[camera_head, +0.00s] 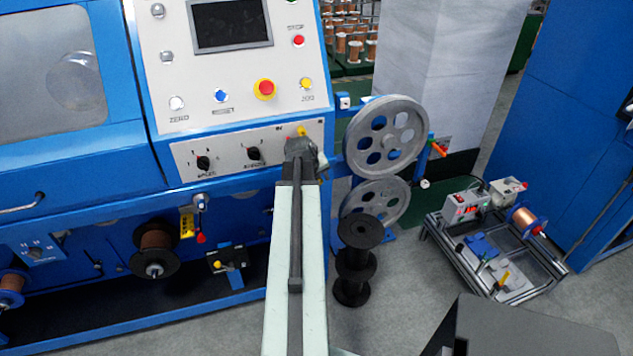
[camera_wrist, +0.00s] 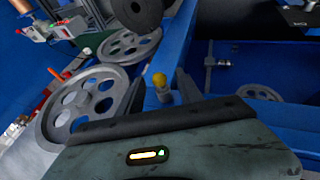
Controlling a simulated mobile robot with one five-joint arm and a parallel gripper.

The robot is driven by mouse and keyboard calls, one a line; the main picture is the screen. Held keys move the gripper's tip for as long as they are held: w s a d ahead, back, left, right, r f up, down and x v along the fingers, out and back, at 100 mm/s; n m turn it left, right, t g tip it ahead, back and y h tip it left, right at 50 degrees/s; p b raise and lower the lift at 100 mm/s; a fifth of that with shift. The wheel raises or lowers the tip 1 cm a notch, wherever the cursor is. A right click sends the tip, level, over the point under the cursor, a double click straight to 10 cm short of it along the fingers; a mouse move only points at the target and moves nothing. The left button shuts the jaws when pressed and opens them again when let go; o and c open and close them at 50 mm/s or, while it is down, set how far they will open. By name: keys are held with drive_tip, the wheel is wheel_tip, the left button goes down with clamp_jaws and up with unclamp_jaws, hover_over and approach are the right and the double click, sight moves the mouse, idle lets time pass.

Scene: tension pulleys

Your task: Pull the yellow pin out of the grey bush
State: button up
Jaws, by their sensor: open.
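The yellow pin (camera_wrist: 158,79) stands in the grey bush (camera_wrist: 164,96) on the blue frame in the wrist view. Its rounded yellow head shows above the bush. My gripper (camera_wrist: 161,88) is open, with one dark finger on each side of the pin; I cannot tell whether either finger touches it. In the head view, the yellow pin (camera_head: 302,131) shows just beyond the end of my gripper (camera_head: 303,150), below the control panel. There my gripper and arm hide the bush.
Two large grey pulleys (camera_head: 386,137) stand close to the right of my gripper. A stack of black spools (camera_head: 357,260) stands below them. The control panel (camera_head: 232,60) with an emergency stop (camera_head: 264,88) rises behind. A low bench frame (camera_head: 490,240) stands at the right.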

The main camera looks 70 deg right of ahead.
drive_tip(key=shift+r, duration=0.1)
clamp_jaws()
drive_tip(key=shift+s+a, duration=1.2)
drive_tip(key=shift+a, duration=0.25)
idle(0.5)
drive_tip(key=shift+s+a, duration=0.2)
drive_tip(key=shift+a, duration=0.05)
